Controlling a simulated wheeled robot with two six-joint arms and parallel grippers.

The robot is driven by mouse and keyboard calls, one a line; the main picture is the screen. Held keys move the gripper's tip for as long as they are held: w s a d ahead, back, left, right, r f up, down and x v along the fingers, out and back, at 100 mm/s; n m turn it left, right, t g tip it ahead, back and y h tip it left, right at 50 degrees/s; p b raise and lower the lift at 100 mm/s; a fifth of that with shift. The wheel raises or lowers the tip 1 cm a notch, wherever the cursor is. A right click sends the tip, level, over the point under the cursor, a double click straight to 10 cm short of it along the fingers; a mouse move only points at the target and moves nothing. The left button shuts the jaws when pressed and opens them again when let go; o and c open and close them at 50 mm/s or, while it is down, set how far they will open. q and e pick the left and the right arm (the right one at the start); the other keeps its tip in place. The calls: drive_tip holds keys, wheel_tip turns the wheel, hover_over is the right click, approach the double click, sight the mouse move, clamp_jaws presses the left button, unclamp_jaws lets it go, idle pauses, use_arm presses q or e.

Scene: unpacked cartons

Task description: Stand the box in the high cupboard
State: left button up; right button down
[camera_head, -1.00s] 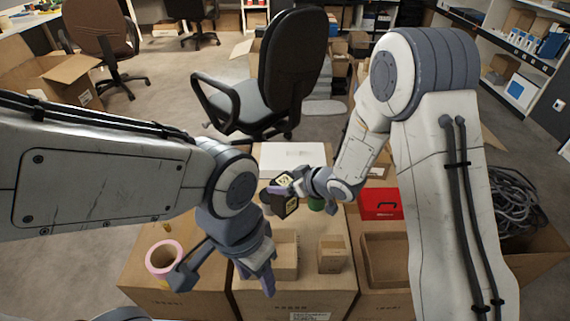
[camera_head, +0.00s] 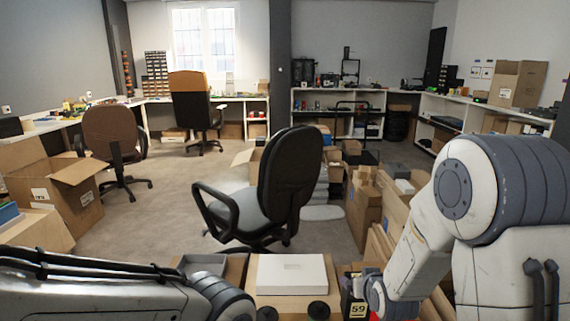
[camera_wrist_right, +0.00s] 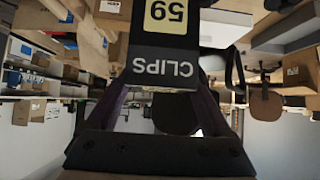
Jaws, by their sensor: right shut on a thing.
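The box (camera_head: 346,291) is black, with a yellow label reading 59, and it shows low in the head view. In the right wrist view the box (camera_wrist_right: 162,60) shows the word CLIPS and the 59 label upside down. My right gripper (camera_wrist_right: 162,98) is shut on it, with a finger at each side. I cannot make out a high cupboard.
A flat white box (camera_head: 292,273) lies ahead on a carton, with dark round things in front. A black office chair (camera_head: 290,180) stands beyond. Tall cartons (camera_head: 364,210) are at the right, an open carton (camera_head: 75,190) at the left. Open floor lies left of the chair.

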wheel_tip(320, 180, up, 22)
drive_tip(key=p, duration=2.1)
drive_tip(key=s+f, duration=0.5)
drive_tip(key=f, duration=0.6)
drive_tip(key=shift+s+f, duration=0.15)
drive_tip(key=shift+s, duration=0.2)
